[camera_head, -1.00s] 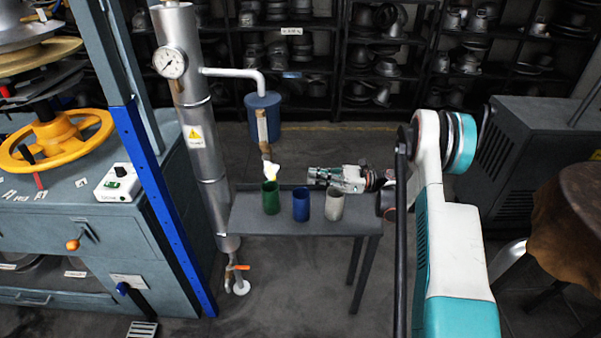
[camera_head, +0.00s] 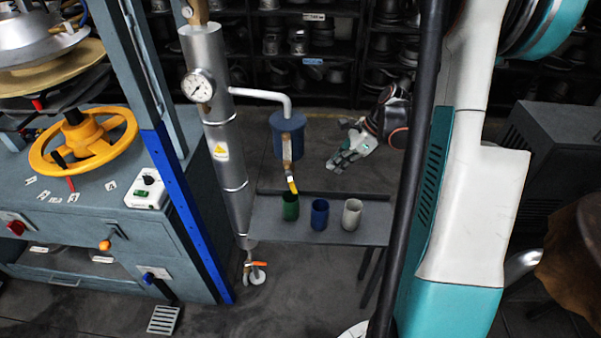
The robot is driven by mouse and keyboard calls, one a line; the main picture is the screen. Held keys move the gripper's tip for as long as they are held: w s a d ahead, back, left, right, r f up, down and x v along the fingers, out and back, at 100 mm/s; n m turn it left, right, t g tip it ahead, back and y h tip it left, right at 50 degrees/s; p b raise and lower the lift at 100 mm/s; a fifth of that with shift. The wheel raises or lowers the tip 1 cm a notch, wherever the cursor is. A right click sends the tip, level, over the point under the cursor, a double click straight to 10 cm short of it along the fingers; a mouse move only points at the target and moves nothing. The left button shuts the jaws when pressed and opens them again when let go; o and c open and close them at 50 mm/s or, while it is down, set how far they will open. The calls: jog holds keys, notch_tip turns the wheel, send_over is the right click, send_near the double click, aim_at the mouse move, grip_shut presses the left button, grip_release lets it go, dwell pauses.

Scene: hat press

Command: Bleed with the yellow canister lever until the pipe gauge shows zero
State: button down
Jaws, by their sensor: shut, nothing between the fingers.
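The blue canister (camera_head: 288,134) hangs from a white pipe right of the upright silver pipe (camera_head: 222,130). A short outlet runs down from it, and the yellow lever (camera_head: 292,185) is at its lower end, just above the green cup (camera_head: 290,206). The round pipe gauge (camera_head: 198,86) has a white dial on the silver pipe; its needle is too small to read surely. My gripper (camera_head: 336,163) is shut and empty. It is right of the lever and apart from it, above the back of the small table, pointing down and left.
The grey table (camera_head: 268,226) also holds a blue cup (camera_head: 320,214) and a white cup (camera_head: 352,214). An orange-handled valve (camera_head: 256,264) is at the silver pipe's foot. A press with a yellow handwheel (camera_head: 84,140) stands left. Shelves of hat forms line the back.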

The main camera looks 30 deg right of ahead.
aim_at(292, 185)
jog(key=w+a+r+b+x, duration=0.1)
jog(key=b+x, duration=0.3)
jog(key=x, duration=0.8)
jog(key=shift+w+a, duration=0.3)
jog(key=shift+a, duration=0.25)
jog(key=shift+f, duration=0.25)
jog(key=shift+b+x, duration=0.85)
jog(key=shift+b, duration=0.1)
